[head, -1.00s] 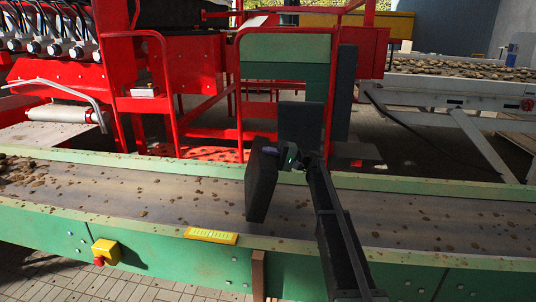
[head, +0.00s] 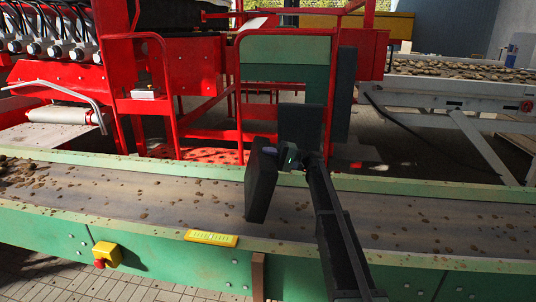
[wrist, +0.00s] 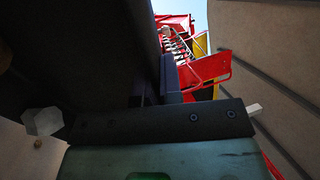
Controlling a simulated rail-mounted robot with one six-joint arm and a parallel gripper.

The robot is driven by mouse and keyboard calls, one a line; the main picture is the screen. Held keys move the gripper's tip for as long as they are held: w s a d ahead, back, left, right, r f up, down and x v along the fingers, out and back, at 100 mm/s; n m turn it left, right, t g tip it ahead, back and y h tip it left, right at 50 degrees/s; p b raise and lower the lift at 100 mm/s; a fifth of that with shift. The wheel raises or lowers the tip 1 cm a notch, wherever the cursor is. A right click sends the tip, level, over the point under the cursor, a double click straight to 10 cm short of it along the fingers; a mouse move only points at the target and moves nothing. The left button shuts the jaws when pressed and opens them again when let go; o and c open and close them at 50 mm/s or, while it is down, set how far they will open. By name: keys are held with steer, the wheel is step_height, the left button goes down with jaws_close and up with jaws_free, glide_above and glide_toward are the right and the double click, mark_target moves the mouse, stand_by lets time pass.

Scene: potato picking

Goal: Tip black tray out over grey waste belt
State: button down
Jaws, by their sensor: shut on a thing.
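The black tray (head: 261,186) is tilted steeply on its side over the grey belt (head: 150,196), its underside or outer face toward the head camera. My gripper (head: 289,158) is shut on the tray's edge at its upper right. In the wrist view the dark tray (wrist: 70,60) fills the upper left, and my gripper (wrist: 157,92) meets it near the middle. The inside of the tray is hidden in the head view. Brown potatoes or clods lie scattered on the belt, denser at the far left.
Green side rails (head: 160,232) border the belt. A yellow box with a red button (head: 106,254) and a yellow label (head: 211,238) are on the near side. Red machinery (head: 190,80) stands behind. Another belt with potatoes (head: 460,70) is at the back right.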

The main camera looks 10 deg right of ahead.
steer(key=shift+r, duration=0.1)
stand_by(0.3)
step_height(320, 180, up, 4)
steer(key=p, duration=0.4)
steer(key=shift+r, duration=0.15)
steer(key=shift+f, duration=0.2)
